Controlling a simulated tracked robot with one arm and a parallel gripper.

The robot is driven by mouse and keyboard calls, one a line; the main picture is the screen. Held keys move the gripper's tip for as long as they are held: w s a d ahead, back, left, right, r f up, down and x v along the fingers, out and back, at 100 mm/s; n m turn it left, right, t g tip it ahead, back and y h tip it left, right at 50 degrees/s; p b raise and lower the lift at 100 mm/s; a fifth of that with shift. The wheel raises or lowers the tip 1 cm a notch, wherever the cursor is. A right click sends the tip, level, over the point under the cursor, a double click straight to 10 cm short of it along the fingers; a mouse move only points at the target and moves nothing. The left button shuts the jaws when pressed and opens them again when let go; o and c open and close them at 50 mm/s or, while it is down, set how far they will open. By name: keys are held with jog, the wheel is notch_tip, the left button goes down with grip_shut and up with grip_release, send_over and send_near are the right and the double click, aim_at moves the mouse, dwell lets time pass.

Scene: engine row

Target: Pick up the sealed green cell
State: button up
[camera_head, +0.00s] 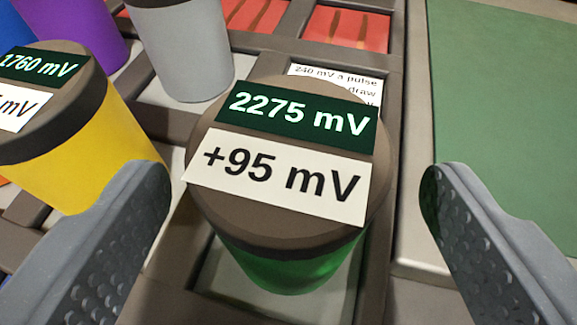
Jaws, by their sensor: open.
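The green cell (285,272) stands upright in a compartment of a divided rack, in the middle of the view. Its brown cap (225,225) carries a dark label (298,121) reading "2275 mV" and a white label (278,174) reading "+95 mV". My gripper (295,185) is open, with one grey finger to the left of the cell and the other to the right. Neither finger appears to touch the cell. The left gap is narrower than the right. Whether the cell is sealed cannot be told, and its base is partly hidden by its cap.
A yellow cell (85,160) labelled "1760 mV" stands close by the left finger. A grey cell (188,55) and a purple cell (92,35) stand behind. A partly hidden printed card (335,78) lies behind the green cell. A flat green panel (500,95) lies at right, clear of objects.

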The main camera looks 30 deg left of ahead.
jog(key=b+x, duration=0.1)
jog(key=x, duration=0.4)
jog(key=shift+s+f+b, duration=0.1)
jog(key=shift+s+b, duration=0.05)
jog(key=shift+b, duration=0.15)
jog(key=c, duration=1.4)
jog(key=shift+c, duration=0.2)
